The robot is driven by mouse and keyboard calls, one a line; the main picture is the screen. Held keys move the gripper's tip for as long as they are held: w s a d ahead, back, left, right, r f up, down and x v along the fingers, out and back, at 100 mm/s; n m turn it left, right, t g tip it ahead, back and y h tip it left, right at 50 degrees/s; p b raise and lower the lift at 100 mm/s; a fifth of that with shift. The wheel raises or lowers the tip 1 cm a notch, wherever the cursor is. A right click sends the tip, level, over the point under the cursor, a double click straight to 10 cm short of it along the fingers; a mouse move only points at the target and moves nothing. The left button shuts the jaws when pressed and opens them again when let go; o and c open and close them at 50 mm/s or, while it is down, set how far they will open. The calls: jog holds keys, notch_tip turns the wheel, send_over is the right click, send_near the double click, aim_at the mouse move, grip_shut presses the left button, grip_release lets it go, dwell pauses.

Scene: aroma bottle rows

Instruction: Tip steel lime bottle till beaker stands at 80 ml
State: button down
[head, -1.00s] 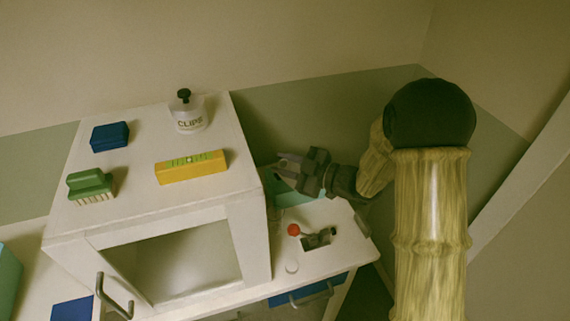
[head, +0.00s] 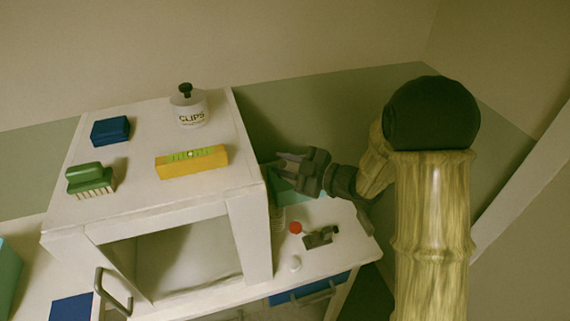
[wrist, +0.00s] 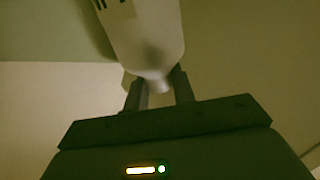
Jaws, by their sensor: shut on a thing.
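My gripper (head: 285,165) is at the right side of the white cabinet, above the lower counter. In the wrist view its two fingers (wrist: 159,88) are shut on a pale grey bottle (wrist: 145,38) at its narrow end. The bottle's wider body extends up out of the frame. Dark marks show at its top edge but cannot be read, so I cannot confirm it is the steel lime bottle. In the head view the held bottle is mostly hidden. A faint pale shape beside the cabinet wall (head: 278,215) may be the beaker; no liquid level is readable.
A small red ball-like thing (head: 295,228), a dark object (head: 318,238) and a small white piece (head: 295,263) are on the counter (head: 345,255). The cabinet top (head: 130,200) holds a clips jar (head: 189,110), yellow level (head: 192,162), green brush (head: 90,180) and blue box (head: 110,131).

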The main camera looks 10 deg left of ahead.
jog(key=shift+s+a+f+n+h+b, duration=0.2)
jog(key=shift+s+f+n+h+b, duration=0.15)
jog(key=shift+f+n+b, duration=0.5)
dwell(1.1)
jog(key=shift+s+f+n+t+b, duration=0.1)
jog(key=shift+f+n+t+b, duration=0.55)
jog(key=shift+b, duration=0.6)
jog(key=shift+a+f+n+h+b, duration=0.1)
jog(key=shift+f+n+h+b, duration=0.45)
jog(key=shift+b, duration=1.2)
dwell(1.5)
jog(key=shift+s+f+n+b, duration=0.1)
jog(key=shift+f+n+b, duration=0.15)
jog(key=shift+n+b, duration=0.6)
dwell(0.7)
